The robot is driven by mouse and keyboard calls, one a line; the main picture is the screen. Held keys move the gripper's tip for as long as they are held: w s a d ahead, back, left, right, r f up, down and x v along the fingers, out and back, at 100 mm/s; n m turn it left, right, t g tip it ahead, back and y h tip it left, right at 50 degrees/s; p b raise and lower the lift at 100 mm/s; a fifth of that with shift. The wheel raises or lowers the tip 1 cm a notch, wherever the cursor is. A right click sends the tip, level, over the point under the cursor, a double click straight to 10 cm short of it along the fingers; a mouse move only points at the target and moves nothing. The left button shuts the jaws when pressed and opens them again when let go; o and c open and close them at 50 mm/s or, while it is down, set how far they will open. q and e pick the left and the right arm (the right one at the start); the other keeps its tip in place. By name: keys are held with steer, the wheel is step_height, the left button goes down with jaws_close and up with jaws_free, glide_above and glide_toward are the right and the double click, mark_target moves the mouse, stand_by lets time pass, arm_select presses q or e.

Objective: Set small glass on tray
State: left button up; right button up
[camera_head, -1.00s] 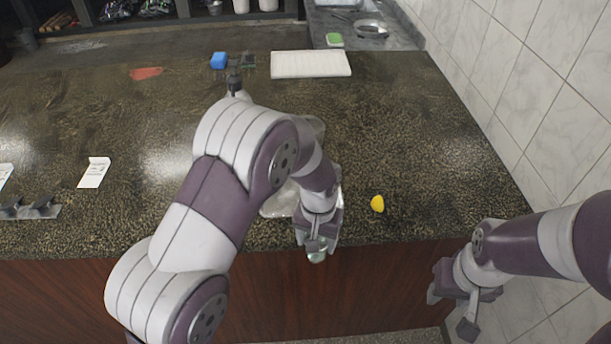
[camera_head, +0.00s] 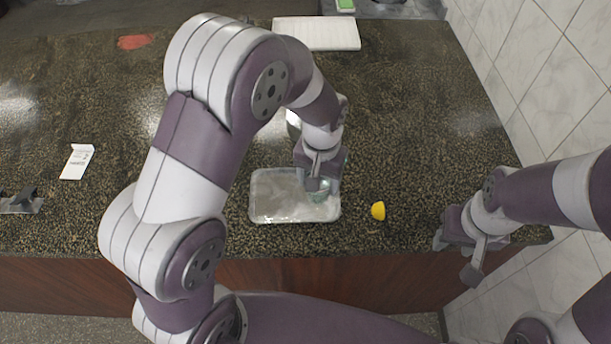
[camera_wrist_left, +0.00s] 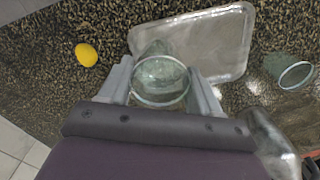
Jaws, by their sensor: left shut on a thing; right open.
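The tray (camera_head: 272,199) is a pale, shiny rectangle on the dark speckled counter, near its front edge; it also shows in the left wrist view (camera_wrist_left: 222,62). My left gripper (camera_head: 319,184) is over the tray's right end. It is shut on the small glass (camera_wrist_left: 160,82), a clear greenish tumbler held between both fingers in the left wrist view. In the head view the glass (camera_head: 321,193) is partly hidden by the gripper. I cannot tell if it touches the tray. My right gripper (camera_head: 458,256) is open and empty at the counter's front right.
A yellow lemon-like object (camera_head: 378,211) lies right of the tray. Another glass (camera_wrist_left: 296,74) stands beyond the tray in the left wrist view. A white board (camera_head: 316,34) lies at the back, a white card (camera_head: 77,162) at left. A tiled wall (camera_head: 540,60) bounds the right.

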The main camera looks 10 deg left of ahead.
arm_select(q)
steer(key=w+a+f, duration=0.1)
steer(key=f, duration=0.1)
steer(key=w+a+f+p, duration=0.1)
steer(key=f, duration=0.1)
steer(key=w+a+f+p, duration=0.1)
steer(key=f, duration=0.1)
steer(key=shift+w+a+f, duration=0.25)
steer(key=shift+w+a, duration=0.1)
steer(key=shift+w+f, duration=0.1)
steer(key=shift+f, duration=0.2)
steer(key=shift+w+f, duration=0.1)
steer(key=shift+f, duration=0.2)
steer(key=o, duration=1.2)
arm_select(e)
steer(key=shift+w+r, duration=0.2)
steer(key=shift+r, duration=1.05)
